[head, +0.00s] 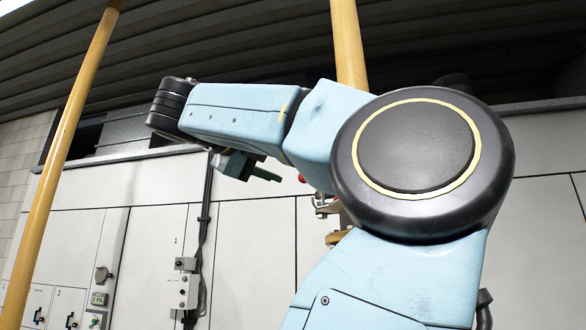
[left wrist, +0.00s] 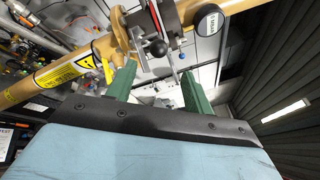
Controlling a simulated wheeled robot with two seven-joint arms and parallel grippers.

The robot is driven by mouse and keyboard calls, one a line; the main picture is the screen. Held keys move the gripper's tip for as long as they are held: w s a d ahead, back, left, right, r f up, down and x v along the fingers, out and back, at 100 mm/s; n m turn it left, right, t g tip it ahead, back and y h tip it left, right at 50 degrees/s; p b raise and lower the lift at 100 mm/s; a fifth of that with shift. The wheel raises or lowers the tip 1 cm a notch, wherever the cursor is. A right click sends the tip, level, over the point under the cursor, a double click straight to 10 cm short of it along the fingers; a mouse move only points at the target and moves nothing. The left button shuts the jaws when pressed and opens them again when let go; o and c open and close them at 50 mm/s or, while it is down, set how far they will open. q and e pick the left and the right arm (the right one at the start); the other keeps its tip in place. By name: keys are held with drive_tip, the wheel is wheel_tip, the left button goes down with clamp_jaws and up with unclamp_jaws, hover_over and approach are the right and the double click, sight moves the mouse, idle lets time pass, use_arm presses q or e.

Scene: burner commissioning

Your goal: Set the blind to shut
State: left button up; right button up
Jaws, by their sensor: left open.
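In the left wrist view, a grey and red fitting (left wrist: 168,18) sits on a yellow pipe (left wrist: 60,72), which I take to be the blind. It carries a black ball knob (left wrist: 156,48) and a round disc (left wrist: 208,22) with a white label too small to read. I cannot tell its setting. My left gripper (left wrist: 158,68) is open, its two green fingers apart, with the knob showing beyond and between the fingertips. No contact shows. In the head view one green finger (head: 265,175) shows below my arm, which hides most of the fittings (head: 324,206) behind. My right gripper is not seen.
Yellow pipes stand at the left (head: 62,150) and behind my arm (head: 348,45) in the head view. A grey switch box (head: 183,290) is on the pale wall panels.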

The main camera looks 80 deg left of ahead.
use_arm(q)
drive_tip(key=shift+s+d, duration=0.25)
drive_tip(key=shift+c, duration=0.9)
drive_tip(key=shift+w+r+p, duration=0.25)
drive_tip(key=shift+p, duration=0.15)
drive_tip(key=shift+c, duration=1.3)
drive_tip(key=w+d+r+g+p, duration=0.1)
drive_tip(key=g+p, duration=0.1)
drive_tip(key=w+d+r+g+p, duration=0.1)
drive_tip(key=w+g+p, duration=0.1)
drive_tip(key=p, duration=0.1)
drive_tip(key=w+d+r+m+g+p, duration=0.1)
drive_tip(key=w+r+g+p, duration=0.1)
drive_tip(key=p, duration=0.1)
drive_tip(key=shift+d, duration=0.1)
clamp_jaws()
drive_tip(key=w+d+r+g+p, duration=0.2)
drive_tip(key=d+r+g+p, duration=0.25)
drive_tip(key=g+p, duration=0.35)
drive_tip(key=p+x, duration=0.3)
drive_tip(key=x, duration=0.9)
drive_tip(key=shift+w+a+m+t+p, duration=0.3)
drive_tip(key=shift+w+a+p, duration=0.05)
drive_tip(key=shift+w, duration=0.05)
